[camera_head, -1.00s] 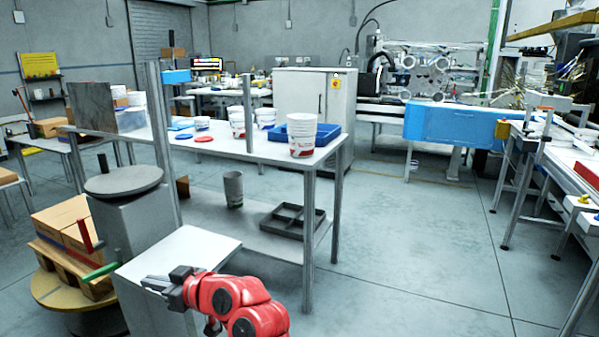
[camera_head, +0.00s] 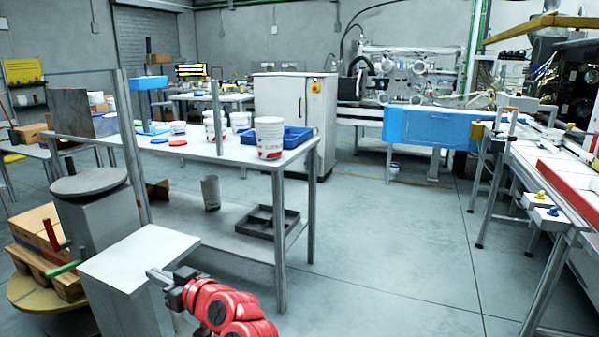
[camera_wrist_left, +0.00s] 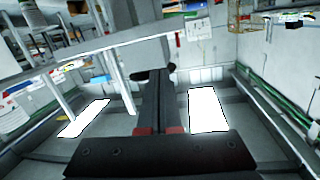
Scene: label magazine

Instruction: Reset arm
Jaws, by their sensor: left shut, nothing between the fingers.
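My left gripper (camera_head: 156,277) is at the bottom of the head view, on the red arm, close to a white-topped grey pedestal (camera_head: 140,252). In the left wrist view its dark fingers (camera_wrist_left: 158,88) lie together, shut with nothing between them. I cannot tell the exact gap between the gripper and the pedestal. My right gripper is not in the frames.
A long table (camera_head: 232,152) holds white buckets (camera_head: 269,138) and a blue crate (camera_head: 290,136); a grey divided tray (camera_head: 266,222) sits on its lower shelf. Stacked boxes (camera_head: 40,240) stand at left. Open floor (camera_head: 400,240) lies to the right.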

